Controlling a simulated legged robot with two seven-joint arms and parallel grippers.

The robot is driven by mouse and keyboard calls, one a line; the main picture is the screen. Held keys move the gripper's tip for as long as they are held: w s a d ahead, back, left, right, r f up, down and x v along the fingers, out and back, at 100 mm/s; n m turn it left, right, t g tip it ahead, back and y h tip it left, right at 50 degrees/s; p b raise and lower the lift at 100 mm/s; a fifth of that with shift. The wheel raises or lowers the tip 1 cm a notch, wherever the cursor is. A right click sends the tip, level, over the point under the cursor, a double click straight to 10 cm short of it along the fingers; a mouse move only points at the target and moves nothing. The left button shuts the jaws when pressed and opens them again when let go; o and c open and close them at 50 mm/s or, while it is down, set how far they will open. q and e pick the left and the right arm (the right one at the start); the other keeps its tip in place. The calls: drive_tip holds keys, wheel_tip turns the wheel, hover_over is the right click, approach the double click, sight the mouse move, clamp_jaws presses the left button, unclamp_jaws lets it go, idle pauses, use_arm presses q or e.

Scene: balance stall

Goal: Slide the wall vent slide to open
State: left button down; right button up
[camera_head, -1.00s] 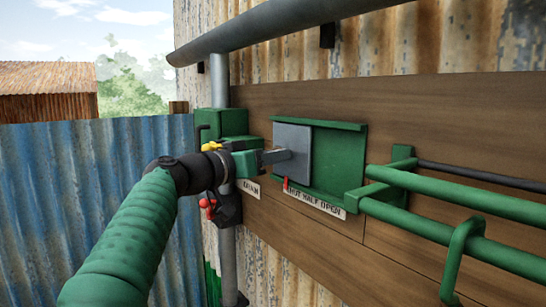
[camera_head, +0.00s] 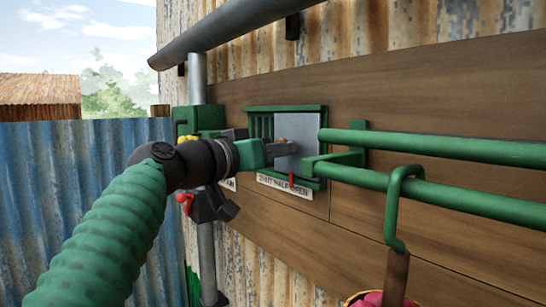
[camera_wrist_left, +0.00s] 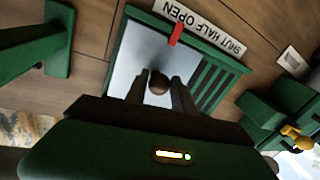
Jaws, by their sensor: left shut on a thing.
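The wall vent is a green frame (camera_head: 290,108) on the wooden board. Its grey slide plate (camera_head: 301,128) covers the right part of the frame, and green slats (camera_head: 260,126) show on the left. The plate also shows in the left wrist view (camera_wrist_left: 138,52). A red pointer (camera_head: 291,181) on the plate stands around the HALF and OPEN end of the label (camera_head: 270,183). My left gripper (camera_head: 280,149) is shut on the plate's round dark knob (camera_wrist_left: 158,83). In the left wrist view both fingers flank the knob. My right gripper is out of view.
Green rails (camera_head: 430,149) run along the wall to the right, with a green hook (camera_head: 397,205) hanging from one. A grey pipe (camera_head: 235,32) crosses above. A green box (camera_head: 193,120) on a post stands left of the vent. A blue corrugated fence (camera_head: 75,165) is at far left.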

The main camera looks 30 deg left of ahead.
use_arm(q)
drive_tip(key=shift+a+h, duration=0.25)
drive_tip(key=shift+h, duration=0.05)
drive_tip(key=c, duration=1.5)
unclamp_jaws()
drive_tip(key=shift+w+a, duration=0.15)
drive_tip(key=shift+a, duration=0.05)
drive_tip(key=shift+o, duration=1.3)
drive_tip(key=shift+w+d, duration=0.1)
drive_tip(key=shift+d, duration=0.05)
drive_tip(key=shift+o, duration=0.9)
drive_tip(key=shift+d, duration=0.3)
drive_tip(key=shift+s+r, duration=0.1)
drive_tip(key=shift+s, duration=0.1)
drive_tip(key=b+v, duration=0.5)
drive_tip(key=v, duration=1.1)
drive_tip(key=shift+s+b, duration=0.35)
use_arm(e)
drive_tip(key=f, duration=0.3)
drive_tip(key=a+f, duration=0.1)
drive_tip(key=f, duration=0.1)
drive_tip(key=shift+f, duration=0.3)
